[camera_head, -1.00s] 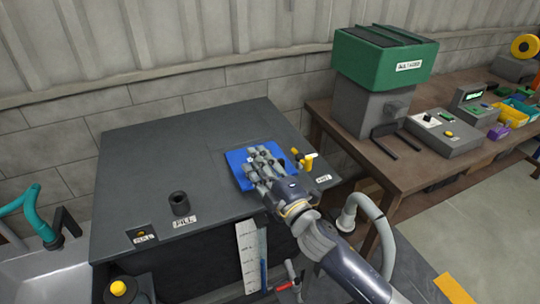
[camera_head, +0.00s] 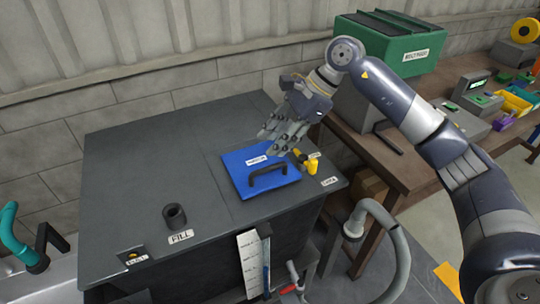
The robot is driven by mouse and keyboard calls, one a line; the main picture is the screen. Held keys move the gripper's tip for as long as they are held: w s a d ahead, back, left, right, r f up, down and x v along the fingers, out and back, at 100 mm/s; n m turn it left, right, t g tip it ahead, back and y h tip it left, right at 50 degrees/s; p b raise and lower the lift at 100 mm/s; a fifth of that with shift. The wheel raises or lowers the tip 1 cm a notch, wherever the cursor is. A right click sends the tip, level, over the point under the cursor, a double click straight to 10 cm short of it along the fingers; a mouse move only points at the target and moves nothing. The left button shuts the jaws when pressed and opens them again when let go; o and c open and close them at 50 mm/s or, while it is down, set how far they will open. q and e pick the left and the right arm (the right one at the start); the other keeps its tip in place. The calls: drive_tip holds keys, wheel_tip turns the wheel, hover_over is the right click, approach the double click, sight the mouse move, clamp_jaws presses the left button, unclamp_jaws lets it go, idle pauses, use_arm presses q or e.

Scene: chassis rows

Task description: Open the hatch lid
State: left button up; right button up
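The blue hatch lid (camera_head: 238,176) lies flat and closed on the top right of the dark tank (camera_head: 130,195). It has a black arched handle (camera_head: 268,177) near its front edge and a small white label behind it. My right gripper (camera_head: 280,140) is above the lid's far right corner, fingers pointing down and apart from the handle. Its fingers look spread, with nothing between them. A yellow latch-like part (camera_head: 311,166) is at the lid's right edge, close to the fingers. My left gripper is not in view.
A workbench at the right carries a green-topped machine (camera_head: 385,45) and several small bins. A grey hose (camera_head: 385,225) curves beside the tank's right side.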

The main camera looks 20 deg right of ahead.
sight(273, 167)
drive_tip(key=d+h, duration=0.2)
drive_tip(key=d, duration=0.2)
drive_tip(key=p+x, duration=0.3)
drive_tip(key=x, duration=0.6)
drive_tip(key=shift+a, duration=0.1)
drive_tip(key=shift+a+f, duration=0.2)
drive_tip(key=shift+f, duration=0.25)
clamp_jaws()
